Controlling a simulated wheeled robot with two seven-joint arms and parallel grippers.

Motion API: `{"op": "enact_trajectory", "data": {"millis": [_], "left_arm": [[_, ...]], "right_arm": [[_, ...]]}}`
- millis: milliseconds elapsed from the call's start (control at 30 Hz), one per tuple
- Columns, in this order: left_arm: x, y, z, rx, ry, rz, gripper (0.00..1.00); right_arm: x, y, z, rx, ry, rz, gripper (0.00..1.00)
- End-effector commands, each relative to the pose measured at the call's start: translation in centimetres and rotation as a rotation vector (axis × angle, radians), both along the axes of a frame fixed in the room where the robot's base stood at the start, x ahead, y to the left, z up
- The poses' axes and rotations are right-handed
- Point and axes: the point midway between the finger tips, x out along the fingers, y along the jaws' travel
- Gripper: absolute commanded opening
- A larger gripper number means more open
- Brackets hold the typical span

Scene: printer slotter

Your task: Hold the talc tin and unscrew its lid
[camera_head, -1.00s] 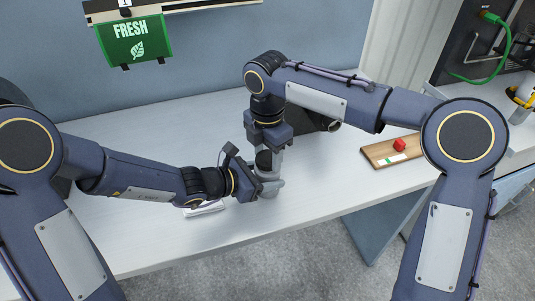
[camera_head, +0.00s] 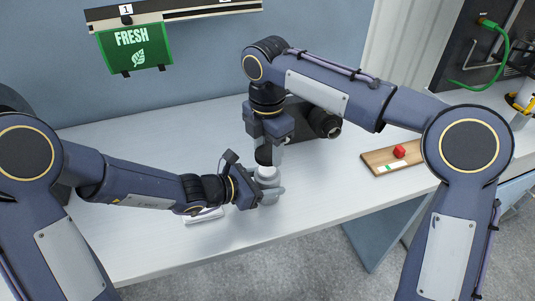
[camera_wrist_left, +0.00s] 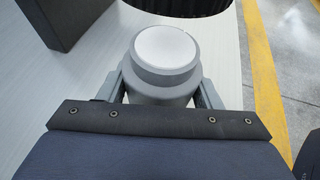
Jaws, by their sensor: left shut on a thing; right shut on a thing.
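The talc tin (camera_head: 267,173) is a pale grey cylinder near the table's front edge, upright. In the left wrist view the tin (camera_wrist_left: 165,55) shows a bare white round top. My left gripper (camera_head: 270,190) is shut around its body from the side. The dark lid (camera_head: 263,155) is held by my right gripper (camera_head: 269,148), which points down from above the tin. In the left wrist view the ribbed dark lid (camera_wrist_left: 178,5) shows at the top edge, apart from the tin's white top. The right fingers partly cover the lid in the head view.
A wooden board (camera_head: 376,158) with a red piece (camera_head: 399,151) lies at the right. A small white flat item (camera_head: 205,216) lies left of the tin, partly behind my left arm. A green FRESH sign (camera_head: 134,50) hangs at the back. The table's left part is clear.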

Motion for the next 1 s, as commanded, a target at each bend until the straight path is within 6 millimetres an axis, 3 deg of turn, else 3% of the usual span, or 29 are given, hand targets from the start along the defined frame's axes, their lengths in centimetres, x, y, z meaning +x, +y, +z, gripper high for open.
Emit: {"op": "enact_trajectory", "data": {"millis": [133,367,400,567,867,1000], "left_arm": [[0.0,0.0,0.0,-0.001,-0.001,0.000,0.00],[0.0,0.0,0.0,-0.001,-0.001,0.000,0.00],[0.0,0.0,0.0,-0.001,-0.001,0.000,0.61],[0.0,0.0,0.0,-0.001,-0.001,0.000,0.82],[0.0,0.1,0.1,0.000,0.000,0.001,0.84],[-0.5,1.2,0.7,0.000,-0.003,0.003,0.84]], "right_arm": [[0.0,0.0,1.3,-0.001,-0.001,0.000,0.22],[0.0,0.0,1.5,-0.001,0.001,0.000,0.22],[0.0,0.0,1.5,-0.001,0.002,0.000,0.22],[0.0,0.0,1.5,-0.001,0.001,0.000,0.22],[0.0,0.0,1.5,-0.001,0.001,0.000,0.22],[0.0,0.0,1.7,-0.001,0.001,0.000,0.22]]}}
